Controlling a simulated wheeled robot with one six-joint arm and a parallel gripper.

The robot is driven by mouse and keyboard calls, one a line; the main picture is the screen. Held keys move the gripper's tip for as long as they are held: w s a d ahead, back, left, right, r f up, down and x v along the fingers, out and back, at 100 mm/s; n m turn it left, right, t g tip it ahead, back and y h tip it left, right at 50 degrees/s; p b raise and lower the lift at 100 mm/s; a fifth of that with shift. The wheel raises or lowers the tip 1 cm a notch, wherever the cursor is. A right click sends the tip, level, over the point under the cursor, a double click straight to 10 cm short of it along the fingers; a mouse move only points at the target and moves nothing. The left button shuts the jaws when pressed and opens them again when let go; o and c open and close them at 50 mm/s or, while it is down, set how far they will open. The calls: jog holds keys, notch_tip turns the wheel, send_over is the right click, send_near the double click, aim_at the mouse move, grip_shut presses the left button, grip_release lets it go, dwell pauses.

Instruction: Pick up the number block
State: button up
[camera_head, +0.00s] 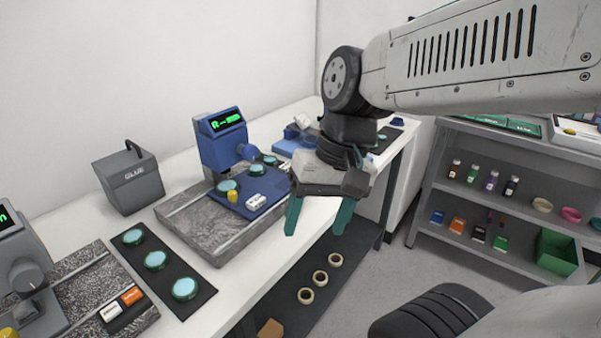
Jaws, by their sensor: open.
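My gripper (318,222) is open and empty, with its green fingers pointing down. In the picture it hangs over the front edge of the white workbench (277,235), right of the blue instrument. A small white block (256,199) lies on the blue instrument's plate, left of my gripper and apart from it. Another white block (110,311) and an orange block (131,296) lie on a dark pad at the lower left. Their markings are too small to read, so I cannot tell which is the number block.
The blue instrument (221,143) with a green display stands on a granite slab (185,215). A grey GLUE box (128,178) stands behind. A black mat (130,254) holds teal discs. A grey shelf (480,205) with bottles and small boxes stands at right. Tape rolls (320,278) lie below the bench.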

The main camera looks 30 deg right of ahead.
jog(key=w+d+f+m+t+y, duration=0.3)
jog(key=w+m, duration=0.5)
jog(key=w, duration=0.1)
jog(key=w+d+f+m+t+y, duration=0.2)
jog(key=w+m+t+y, duration=0.15)
jog(key=w+m, duration=0.5)
jog(key=w+d+f+m+t+h, duration=0.1)
jog(key=w+d+f+m+t, duration=0.1)
jog(key=d, duration=0.4)
jog(key=w+d+f+m+t+h, duration=0.1)
jog(key=w+d+f+m+h, duration=0.1)
jog(key=d+m, duration=0.4)
jog(key=w+d+f+m+t+h, duration=0.1)
jog(key=w+d+f+m+t, duration=0.1)
jog(key=w+d+f+m, duration=0.2)
jog(key=shift+d+f+t+h, duration=0.35)
jog(key=shift+d+f, duration=0.45)
jog(key=shift+d, duration=0.2)
jog(key=shift+x, duration=0.8)
jog(key=x, duration=0.4)
jog(key=d+x, duration=0.1)
jog(key=x, duration=0.1)
jog(key=shift+w+f, duration=0.1)
jog(key=shift+f, duration=0.05)
jog(key=c, duration=1)
